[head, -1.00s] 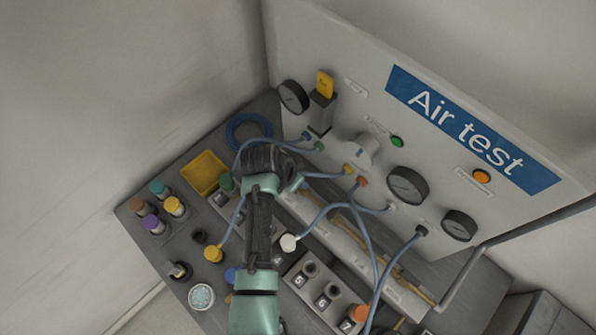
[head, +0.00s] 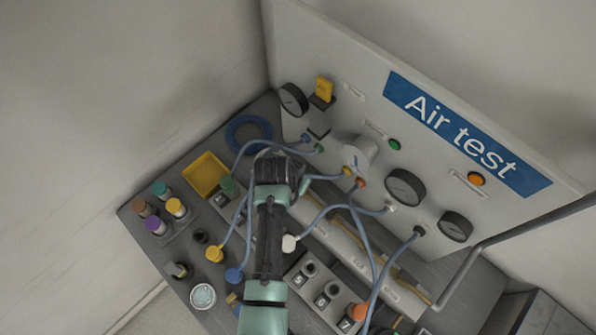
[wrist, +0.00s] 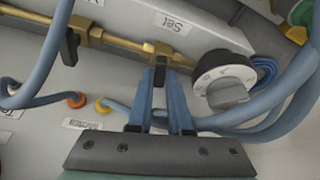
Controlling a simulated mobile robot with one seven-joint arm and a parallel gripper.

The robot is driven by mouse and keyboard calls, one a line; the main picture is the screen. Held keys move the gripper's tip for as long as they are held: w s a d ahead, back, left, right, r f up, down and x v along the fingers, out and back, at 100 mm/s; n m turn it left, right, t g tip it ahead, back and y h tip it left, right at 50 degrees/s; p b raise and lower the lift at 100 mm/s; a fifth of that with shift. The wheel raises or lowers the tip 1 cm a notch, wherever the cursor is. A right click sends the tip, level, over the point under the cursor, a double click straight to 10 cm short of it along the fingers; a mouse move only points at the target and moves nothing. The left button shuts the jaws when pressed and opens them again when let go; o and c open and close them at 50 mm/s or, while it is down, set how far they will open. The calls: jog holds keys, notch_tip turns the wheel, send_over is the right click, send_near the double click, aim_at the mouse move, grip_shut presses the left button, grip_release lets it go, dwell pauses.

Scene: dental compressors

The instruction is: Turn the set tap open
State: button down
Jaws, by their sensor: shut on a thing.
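The set tap shows in the wrist view as a black lever handle (wrist: 160,72) on a brass pipe (wrist: 118,42), beside the upside-down "Set" label (wrist: 172,22). The handle points away from the pipe, roughly across it. My gripper (wrist: 160,88) has its two blue fingers on either side of this handle and is shut on it. In the head view my gripper (head: 278,168) is over the bench close to the panel's foot, and my wrist hides the tap.
A second black tap handle (wrist: 70,46) is on the same pipe. A round knob (wrist: 224,80) stands close right of my fingers. Blue hoses (head: 322,208) loop around my gripper to the Air test panel (head: 330,55). A yellow tray (head: 205,174) and several coloured caps lie left.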

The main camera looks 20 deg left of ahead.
jog(key=n, duration=0.1)
jog(key=n+y+p, duration=0.1)
jog(key=n, duration=0.1)
jog(key=shift+d+n, duration=0.25)
jog(key=shift+n, duration=0.05)
jog(key=n+y, duration=0.1)
jog(key=n, duration=0.2)
jog(key=shift+w+d+n+g+y, duration=0.1)
jog(key=shift+w+n+g+y, duration=0.05)
jog(key=shift+n+g+y, duration=0.2)
jog(key=n+g+y+b, duration=0.1)
jog(key=n, duration=0.2)
jog(key=shift+w+d+f+n, duration=0.1)
jog(key=shift+n, duration=0.15)
jog(key=shift+n+g+y+b, duration=0.55)
jog(key=shift+n+b, duration=0.45)
jog(key=shift+n, duration=0.9)
jog(key=c, duration=0.8)
grip_release()
jog(key=shift+c, duration=0.2)
